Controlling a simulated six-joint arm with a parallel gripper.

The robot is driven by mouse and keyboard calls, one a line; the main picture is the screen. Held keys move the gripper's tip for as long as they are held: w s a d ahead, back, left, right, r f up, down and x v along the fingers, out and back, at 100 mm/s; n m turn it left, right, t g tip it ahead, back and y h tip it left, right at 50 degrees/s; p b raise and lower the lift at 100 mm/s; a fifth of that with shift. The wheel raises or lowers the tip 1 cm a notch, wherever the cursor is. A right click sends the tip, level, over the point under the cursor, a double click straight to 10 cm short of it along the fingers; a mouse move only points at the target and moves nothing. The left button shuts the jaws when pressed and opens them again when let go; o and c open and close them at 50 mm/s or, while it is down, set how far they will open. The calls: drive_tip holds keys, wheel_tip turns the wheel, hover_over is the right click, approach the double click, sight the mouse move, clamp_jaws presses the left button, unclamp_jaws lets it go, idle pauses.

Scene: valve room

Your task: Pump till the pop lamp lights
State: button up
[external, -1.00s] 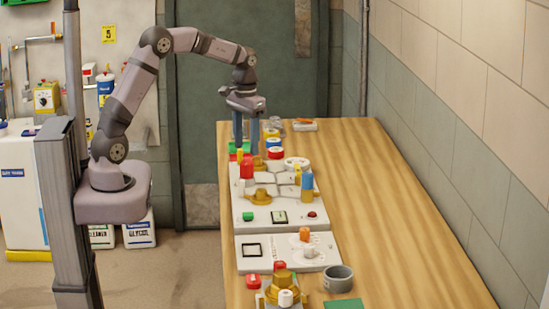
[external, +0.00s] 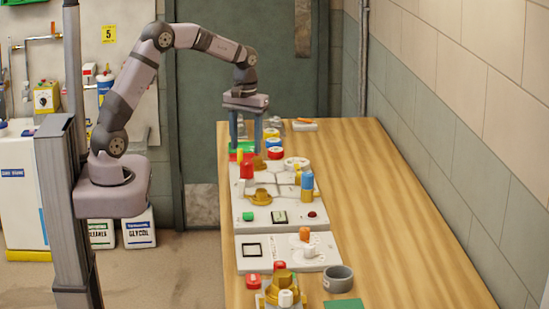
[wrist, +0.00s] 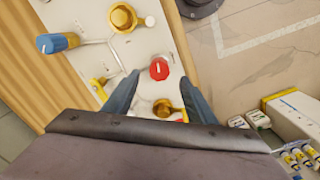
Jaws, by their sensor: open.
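My gripper (external: 246,149) is open above the far end of a light grey panel (external: 268,216), pointing down. In the wrist view its two blue fingers (wrist: 160,76) stand either side of a red knob (wrist: 159,68) with a white mark; I cannot tell whether they touch it. A gold fitting (wrist: 163,107) lies closer in between the fingers. In the external view a tall red part (external: 247,170) stands on the panel's left side. A small dark red round part (external: 312,214), perhaps a lamp, sits at the near right corner; I cannot tell if it is lit. No pump is clearly identifiable.
A blue-and-yellow cylinder (external: 307,182) and a gold cup (external: 260,196) stand on the panel. A second panel (external: 290,252) and a grey ring-shaped cup (external: 338,279) are nearer. The right side of the wooden table (external: 385,220) is clear, beside the wall.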

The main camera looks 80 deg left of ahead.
sight(246, 162)
drive_tip(key=shift+n, duration=1.2)
drive_tip(key=shift+f, duration=0.1)
drive_tip(key=shift+f+p, duration=1.1)
drive_tip(key=shift+f, duration=2.45)
drive_tip(key=c, duration=1)
drive_tip(key=shift+c, duration=0.2)
